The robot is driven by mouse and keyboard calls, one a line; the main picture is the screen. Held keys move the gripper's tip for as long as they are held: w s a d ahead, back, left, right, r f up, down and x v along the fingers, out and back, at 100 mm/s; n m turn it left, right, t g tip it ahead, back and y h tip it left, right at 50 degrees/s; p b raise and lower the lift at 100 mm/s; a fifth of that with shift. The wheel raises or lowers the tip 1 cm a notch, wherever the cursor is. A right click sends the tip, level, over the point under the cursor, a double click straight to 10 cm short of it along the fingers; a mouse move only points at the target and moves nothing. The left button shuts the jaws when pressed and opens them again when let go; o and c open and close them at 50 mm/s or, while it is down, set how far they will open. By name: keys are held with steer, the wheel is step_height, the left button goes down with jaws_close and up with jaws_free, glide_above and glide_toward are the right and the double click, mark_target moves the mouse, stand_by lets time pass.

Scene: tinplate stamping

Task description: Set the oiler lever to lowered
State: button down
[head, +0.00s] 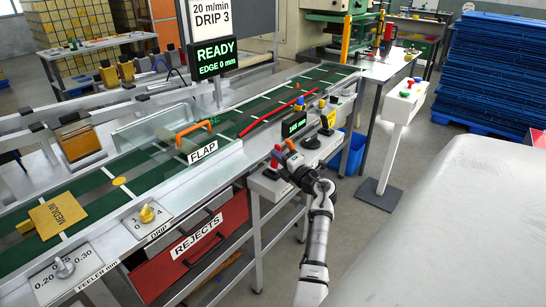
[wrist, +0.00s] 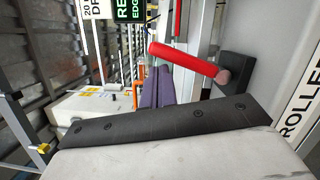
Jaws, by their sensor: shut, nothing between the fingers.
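A lever with a thick red grip (wrist: 185,58) shows in the wrist view, joined at its right end to a dark block (wrist: 237,75). A partly cut-off label reading "ROLLER" is at the right. In the head view a red grip (head: 276,154) stands on the grey side shelf, close to my gripper (head: 287,163); it looks like the same lever. My gripper's fingers (wrist: 156,70) are shut and empty in the wrist view, pointing up the picture just below the red grip. I cannot tell whether they touch it. My wrist partly hides the shelf in the head view.
The green conveyor (head: 165,165) with an orange-handled flap (head: 193,130) lies left of the shelf. A display (head: 294,124) and a black-based control (head: 311,142) stand beyond the gripper. A red rejects drawer (head: 195,240) is below.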

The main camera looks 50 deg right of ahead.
steer(key=shift+w+d+b, duration=0.1)
steer(key=shift+d+b, duration=0.25)
steer(key=shift+d, duration=0.45)
steer(key=shift+d, duration=0.15)
steer(key=shift+r, duration=0.1)
